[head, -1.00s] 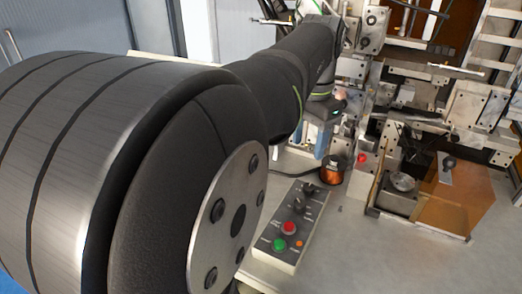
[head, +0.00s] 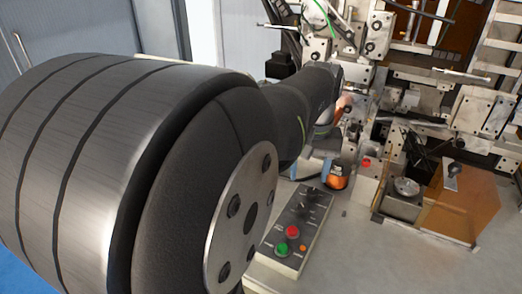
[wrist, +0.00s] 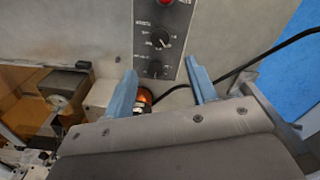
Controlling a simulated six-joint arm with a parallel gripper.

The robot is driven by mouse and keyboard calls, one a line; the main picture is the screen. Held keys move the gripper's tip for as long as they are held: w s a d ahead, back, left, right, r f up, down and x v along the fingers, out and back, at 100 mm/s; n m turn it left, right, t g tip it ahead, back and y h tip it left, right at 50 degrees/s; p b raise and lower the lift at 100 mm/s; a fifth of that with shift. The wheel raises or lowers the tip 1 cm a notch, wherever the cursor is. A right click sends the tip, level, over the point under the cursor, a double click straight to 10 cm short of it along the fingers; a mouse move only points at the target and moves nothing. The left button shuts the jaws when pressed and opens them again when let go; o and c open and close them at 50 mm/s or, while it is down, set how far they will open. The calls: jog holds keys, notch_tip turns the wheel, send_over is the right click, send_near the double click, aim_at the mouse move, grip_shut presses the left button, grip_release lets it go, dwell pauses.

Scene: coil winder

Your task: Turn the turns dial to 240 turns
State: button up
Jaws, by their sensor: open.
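The grey control panel (head: 270,262) lies on the bench in the head view, with a red button (head: 292,231) and a green button (head: 281,248). Two black dials sit beyond the buttons. In the wrist view one dial (wrist: 160,39) has a light pointer mark, and the other dial (wrist: 153,68) lies closer to my gripper. The lettering is too small to read, so I cannot tell which is the turns dial or its setting. My gripper (wrist: 161,70) is open and empty, its blue fingers apart on either side of the panel's dial end. No contact shows.
A copper-coloured spool (head: 338,178) stands just beyond the panel, close to my gripper. The metal winder frame (head: 405,100) and an orange-brown box (head: 460,205) are at the right. A black cable (wrist: 270,50) runs off beside the panel.

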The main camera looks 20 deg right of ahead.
aim_at(304, 207)
notch_tip(304, 207, down, 11)
jog(key=shift+f, duration=0.1)
dwell(0.3)
jog(key=c, duration=1)
jog(key=shift+o, duration=0.2)
jog(key=shift+m, duration=0.4)
jog(key=m, duration=0.3)
jog(key=shift+m, duration=2.5)
